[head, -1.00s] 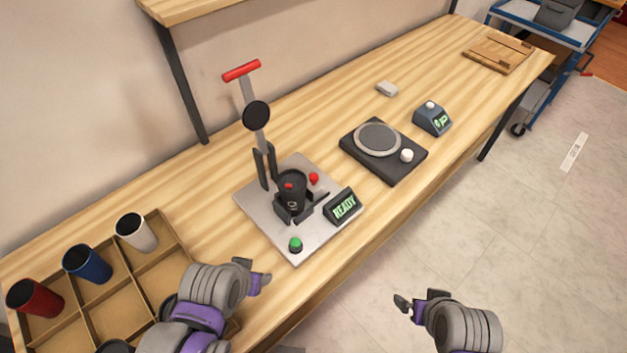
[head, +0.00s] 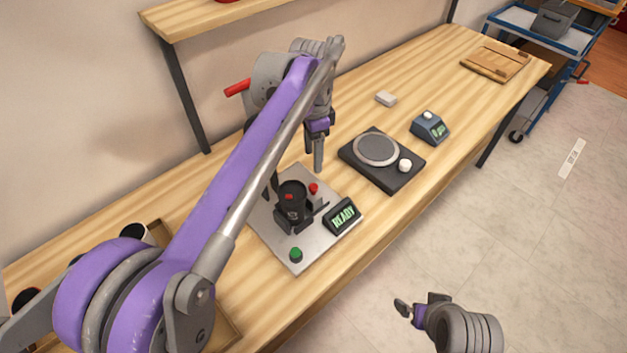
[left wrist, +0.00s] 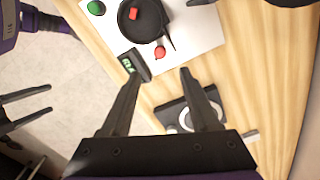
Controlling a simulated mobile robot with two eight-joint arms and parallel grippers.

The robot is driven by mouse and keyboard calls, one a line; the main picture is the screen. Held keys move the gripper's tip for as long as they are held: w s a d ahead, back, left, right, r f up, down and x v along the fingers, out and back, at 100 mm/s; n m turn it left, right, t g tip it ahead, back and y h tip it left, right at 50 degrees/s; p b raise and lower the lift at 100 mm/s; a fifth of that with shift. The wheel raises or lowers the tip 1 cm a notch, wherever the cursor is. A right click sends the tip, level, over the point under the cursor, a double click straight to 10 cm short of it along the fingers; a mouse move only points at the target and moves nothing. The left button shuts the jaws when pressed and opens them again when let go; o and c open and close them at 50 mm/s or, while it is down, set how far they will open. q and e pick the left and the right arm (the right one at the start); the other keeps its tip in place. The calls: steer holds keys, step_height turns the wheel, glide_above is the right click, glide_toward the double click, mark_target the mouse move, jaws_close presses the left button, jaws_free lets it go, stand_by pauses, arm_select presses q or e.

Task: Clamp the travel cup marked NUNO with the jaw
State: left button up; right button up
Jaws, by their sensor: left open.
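The lever's red handle (head: 237,88) shows beside my left arm, which hides most of the lever. My left gripper (head: 318,160) is open and empty, above and behind the cup, pointing down; its fingers (left wrist: 158,78) are apart in the left wrist view. My right gripper (head: 416,306) is open and empty over the floor side.
The plate carries a green button (head: 296,255), a red button (head: 314,188) and a READY display (head: 342,216). A black turntable-like device (head: 383,178) and a small blue display box (head: 429,127) stand to the right. My left arm covers most of the cup tray.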

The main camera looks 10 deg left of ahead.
mark_target(313, 186)
arm_select(q)
step_height(313, 186, down, 11)
steer(key=shift+r+b, duration=0.15)
steer(key=shift+b, duration=0.4)
steer(key=shift+c, duration=0.2)
jaws_close()
